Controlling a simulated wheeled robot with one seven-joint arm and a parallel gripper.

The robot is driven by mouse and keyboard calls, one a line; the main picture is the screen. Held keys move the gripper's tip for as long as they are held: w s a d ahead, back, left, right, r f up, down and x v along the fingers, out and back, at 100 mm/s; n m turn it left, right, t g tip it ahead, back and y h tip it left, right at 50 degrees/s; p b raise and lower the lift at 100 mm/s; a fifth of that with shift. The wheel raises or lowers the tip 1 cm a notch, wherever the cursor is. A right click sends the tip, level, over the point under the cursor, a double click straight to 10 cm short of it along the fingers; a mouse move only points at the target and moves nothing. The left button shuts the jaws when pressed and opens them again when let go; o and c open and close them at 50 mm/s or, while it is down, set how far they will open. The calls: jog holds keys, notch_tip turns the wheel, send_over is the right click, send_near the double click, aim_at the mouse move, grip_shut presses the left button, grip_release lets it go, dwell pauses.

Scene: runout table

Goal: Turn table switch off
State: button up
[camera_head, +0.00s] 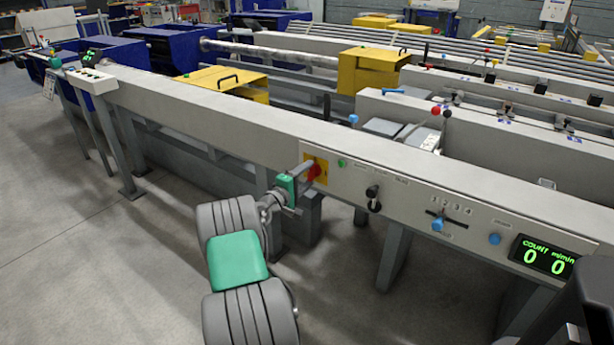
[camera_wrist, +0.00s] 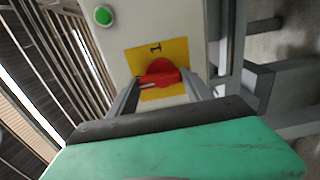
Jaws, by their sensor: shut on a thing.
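The table switch is a red rotary knob (camera_head: 314,171) on a yellow plate (camera_head: 321,163), on the front face of the long grey table panel. In the wrist view the red knob (camera_wrist: 160,74) sits in the middle of the yellow plate (camera_wrist: 178,53), with a "1" marked on the plate. My gripper (camera_head: 308,172) reaches the knob from the left in the head view. Its two fingers (camera_wrist: 160,86) stand on either side of the knob and are shut on it. The lower part of the knob is partly hidden by the fingers.
A green button (camera_head: 341,163) is just right of the switch and also shows in the wrist view (camera_wrist: 103,16). Further right are a black selector (camera_head: 373,197), a blue-knobbed lever (camera_head: 437,224), a blue button (camera_head: 495,239) and a lit count display (camera_head: 543,257) reading zeros.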

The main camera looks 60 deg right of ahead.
jog(key=o, duration=1.4)
jog(key=shift+c, duration=0.2)
jog(key=shift+a, duration=0.15)
jog(key=w+a+p, duration=0.1)
jog(key=a, duration=0.6)
jog(key=shift+a, duration=0.25)
jog(key=shift+w, duration=0.15)
